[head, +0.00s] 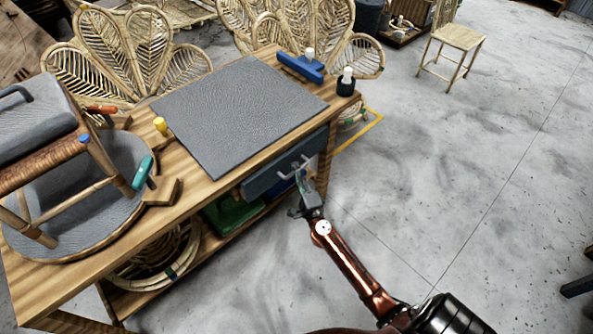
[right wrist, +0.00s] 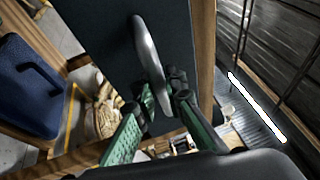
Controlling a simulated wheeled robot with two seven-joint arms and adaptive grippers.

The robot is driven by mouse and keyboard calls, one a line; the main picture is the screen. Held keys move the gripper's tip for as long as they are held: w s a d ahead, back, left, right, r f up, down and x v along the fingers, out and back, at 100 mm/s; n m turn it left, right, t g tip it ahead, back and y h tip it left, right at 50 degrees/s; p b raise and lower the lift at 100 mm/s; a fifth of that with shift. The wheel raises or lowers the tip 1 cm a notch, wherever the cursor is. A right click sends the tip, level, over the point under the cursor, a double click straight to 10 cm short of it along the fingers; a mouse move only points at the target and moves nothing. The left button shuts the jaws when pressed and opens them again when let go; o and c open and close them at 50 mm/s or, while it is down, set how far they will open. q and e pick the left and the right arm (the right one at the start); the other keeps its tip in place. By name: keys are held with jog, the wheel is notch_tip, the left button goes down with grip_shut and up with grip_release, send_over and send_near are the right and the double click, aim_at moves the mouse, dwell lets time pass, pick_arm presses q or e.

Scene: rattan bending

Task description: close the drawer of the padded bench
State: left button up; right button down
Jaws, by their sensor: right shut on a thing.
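The padded bench (head: 178,187) is wooden with a grey textured pad (head: 235,110) on top. Its drawer has a dark blue-grey front (head: 262,181) under the bench top's right edge. I cannot tell exactly how far it stands out. A metal bar handle (head: 290,171) is on the front. My right gripper (head: 302,182) is at the handle. In the right wrist view, the curved handle (right wrist: 143,42) crosses the dark drawer front (right wrist: 100,28), and my right gripper's green fingers (right wrist: 160,93) are shut on it. My left gripper is not in view.
A blue tool (head: 302,68) and dark jar (head: 346,83) stand at the far corner. A green bin (head: 232,215) sits on the lower shelf. Floor (head: 440,180) to the right is open.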

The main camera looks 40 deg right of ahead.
jog(key=shift+w, duration=0.25)
jog(key=shift+w+a+r, duration=0.1)
jog(key=shift+w+a, duration=0.05)
jog(key=shift+w, duration=0.85)
jog(key=c, duration=2.2)
grip_release()
jog(key=shift+w, duration=0.1)
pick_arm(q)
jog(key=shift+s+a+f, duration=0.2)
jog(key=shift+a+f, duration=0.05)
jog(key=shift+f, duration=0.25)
pick_arm(e)
jog(key=shift+o, duration=1.2)
